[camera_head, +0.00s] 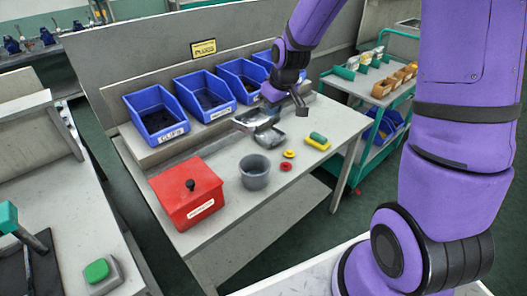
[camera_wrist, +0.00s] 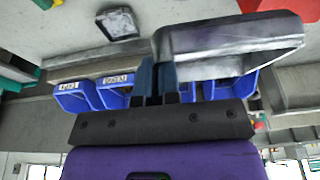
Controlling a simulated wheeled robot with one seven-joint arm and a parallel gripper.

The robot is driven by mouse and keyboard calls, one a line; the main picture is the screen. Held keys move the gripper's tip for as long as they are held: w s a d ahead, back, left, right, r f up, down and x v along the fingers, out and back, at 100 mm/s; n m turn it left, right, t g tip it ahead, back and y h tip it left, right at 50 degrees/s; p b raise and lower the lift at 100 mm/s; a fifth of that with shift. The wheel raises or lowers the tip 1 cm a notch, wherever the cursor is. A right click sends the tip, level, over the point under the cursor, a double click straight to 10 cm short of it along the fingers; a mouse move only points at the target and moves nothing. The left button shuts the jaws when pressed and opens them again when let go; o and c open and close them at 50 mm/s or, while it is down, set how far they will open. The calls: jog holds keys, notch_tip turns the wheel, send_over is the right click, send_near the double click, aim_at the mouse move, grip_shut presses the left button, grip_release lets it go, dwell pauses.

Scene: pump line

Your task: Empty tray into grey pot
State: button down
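A shiny metal tray (camera_head: 256,118) is at my gripper, in front of the blue bins. In the wrist view the tray (camera_wrist: 235,42) fills the upper middle, its near edge at the fingers. My gripper (camera_wrist: 156,80) has its two fingers close together on that edge, shut on the tray. In the head view my gripper (camera_head: 280,105) is partly hidden by its own wrist. I cannot make out anything inside the tray. The grey pot (camera_head: 254,173) stands upright and open on the bench, nearer than the tray and apart from it. Its bottom is not clear.
A small dark grey dish (camera_head: 269,138) lies on the bench beside the tray. A red lidded box (camera_head: 187,193) stands left of the pot. A yellow knob (camera_head: 289,154), a red knob (camera_head: 286,167) and a green-and-yellow block (camera_head: 317,141) lie right. Blue bins (camera_head: 157,119) line the back.

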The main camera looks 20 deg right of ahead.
jog(key=shift+r+t+y, duration=0.3)
jog(key=shift+r+t, duration=0.15)
jog(key=shift+t, duration=0.55)
jog(key=shift+r+t, duration=0.2)
jog(key=shift+t, duration=0.1)
jog(key=shift+d, duration=0.1)
